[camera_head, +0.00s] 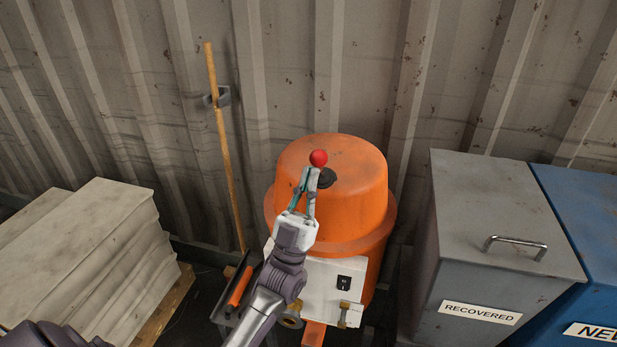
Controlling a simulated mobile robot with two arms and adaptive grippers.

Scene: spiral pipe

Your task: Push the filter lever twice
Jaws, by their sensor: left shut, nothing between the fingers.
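The orange filter machine (372,185) stands against the wall in the middle of the view. A red ball knob (318,158), which looks like the end of the filter lever, shows above its domed top. A dark round fitting (328,179) sits on the dome just below the knob. My left gripper (311,171) is shut and empty, with its fingertips right below the red knob. I cannot tell whether they touch it. The gripper hides most of the lever's shaft. My right gripper is not in view.
A white panel with a black switch (344,283) is on the machine's front. A grey bin labelled RECOVERED (480,313) and a blue bin (585,225) stand at right. A broom with a wooden handle (222,140) leans on the corrugated wall.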

